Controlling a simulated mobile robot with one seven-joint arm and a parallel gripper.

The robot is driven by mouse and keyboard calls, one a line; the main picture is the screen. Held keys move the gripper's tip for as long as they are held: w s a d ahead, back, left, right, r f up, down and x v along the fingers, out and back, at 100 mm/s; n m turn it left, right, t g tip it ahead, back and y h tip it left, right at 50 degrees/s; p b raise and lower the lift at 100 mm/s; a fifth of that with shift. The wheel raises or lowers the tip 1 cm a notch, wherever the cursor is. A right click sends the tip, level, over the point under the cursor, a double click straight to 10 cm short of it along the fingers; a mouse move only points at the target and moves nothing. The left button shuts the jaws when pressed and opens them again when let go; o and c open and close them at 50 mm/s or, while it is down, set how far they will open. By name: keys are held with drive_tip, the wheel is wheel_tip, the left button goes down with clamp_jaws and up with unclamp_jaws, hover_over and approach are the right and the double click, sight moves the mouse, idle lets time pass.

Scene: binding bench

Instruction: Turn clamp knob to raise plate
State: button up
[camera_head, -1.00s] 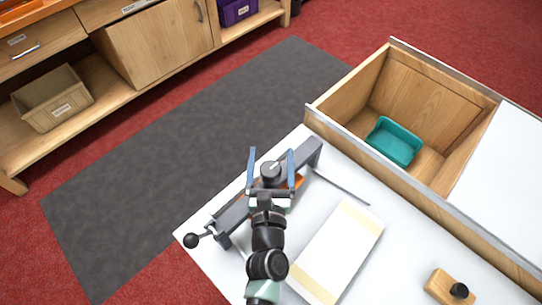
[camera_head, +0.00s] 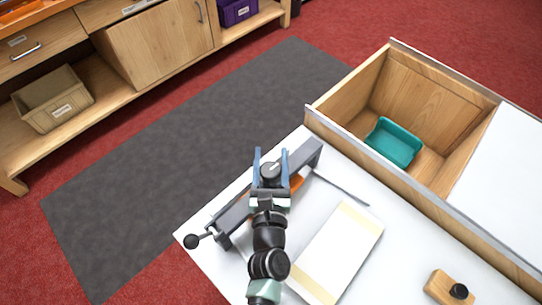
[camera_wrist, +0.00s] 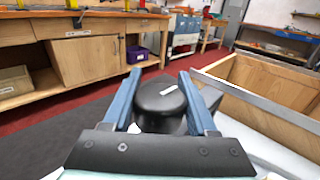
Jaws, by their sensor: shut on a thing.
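The clamp knob (camera_head: 270,170) is a round black knob with a pale mark on top, at the middle of the dark clamp beam (camera_head: 306,156). My gripper (camera_head: 271,166) is shut on the knob, with one blue finger on each side. In the wrist view, the knob (camera_wrist: 160,101) sits between the two fingers, and its lower part is hidden by my gripper. An orange part (camera_head: 297,183) shows below the beam. The clamp plate cannot be told apart clearly.
A white block with cream bands (camera_head: 338,252) lies right of my arm. A black ball handle (camera_head: 191,241) sticks out at the beam's left end. A wooden block with a black knob (camera_head: 447,286) is at lower right. An open drawer (camera_head: 345,128) holds a teal tray (camera_head: 394,142).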

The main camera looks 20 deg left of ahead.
sight(261, 169)
drive_tip(key=shift+r+p, duration=0.15)
drive_tip(key=shift+p, duration=0.15)
